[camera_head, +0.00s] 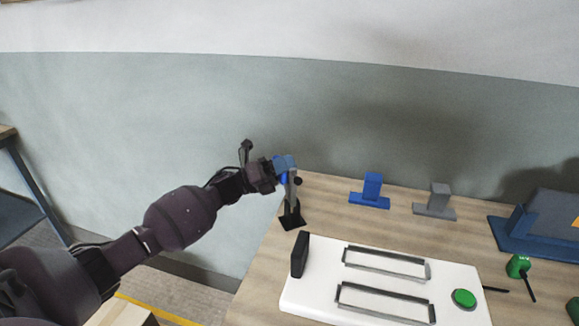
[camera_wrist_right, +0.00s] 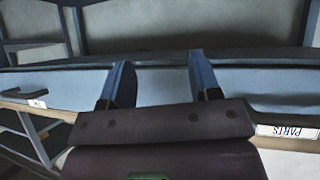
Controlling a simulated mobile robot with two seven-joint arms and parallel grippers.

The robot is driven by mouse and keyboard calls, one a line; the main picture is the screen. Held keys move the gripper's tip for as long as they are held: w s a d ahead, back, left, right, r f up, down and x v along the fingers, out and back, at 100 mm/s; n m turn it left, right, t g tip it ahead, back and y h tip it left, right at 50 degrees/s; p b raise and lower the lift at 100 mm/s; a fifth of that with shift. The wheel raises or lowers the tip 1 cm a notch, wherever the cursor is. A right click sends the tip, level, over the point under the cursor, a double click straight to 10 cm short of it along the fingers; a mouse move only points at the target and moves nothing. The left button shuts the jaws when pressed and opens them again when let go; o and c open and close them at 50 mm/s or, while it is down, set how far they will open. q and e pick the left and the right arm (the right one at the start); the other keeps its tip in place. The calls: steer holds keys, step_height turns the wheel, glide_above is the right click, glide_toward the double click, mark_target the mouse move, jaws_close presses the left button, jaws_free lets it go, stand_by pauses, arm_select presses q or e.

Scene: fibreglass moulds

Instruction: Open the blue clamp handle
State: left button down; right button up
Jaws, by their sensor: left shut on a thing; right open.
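The clamp stands at the table's far left corner, with a black base (camera_head: 291,218) and a grey upright. Its blue handle (camera_head: 284,178) shows at the top, partly hidden by my left gripper. My left gripper (camera_head: 285,163) has blue fingers and is shut on the blue clamp handle. My left arm reaches in from the lower left. My right gripper (camera_wrist_right: 155,80) is open and empty in the right wrist view, its two blue fingers apart. It is not in the head view.
A white board (camera_head: 385,281) with two metal frames and a green button (camera_head: 464,299) lies on the wooden table (camera_head: 330,205). A blue block (camera_head: 372,187) and a grey block (camera_head: 438,200) stand behind. A green-topped tool (camera_head: 518,266) lies at the right.

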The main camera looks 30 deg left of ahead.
arm_select(q)
steer(key=shift+a+f+n, duration=0.1)
steer(key=shift+n, duration=0.3)
steer(key=c, duration=0.9)
jaws_free()
steer(key=shift+o, duration=0.2)
steer(key=v, duration=1)
steer(key=shift+s+a+f+b, duration=0.15)
steer(key=shift+s+a+b, duration=0.1)
steer(key=shift+b, duration=0.15)
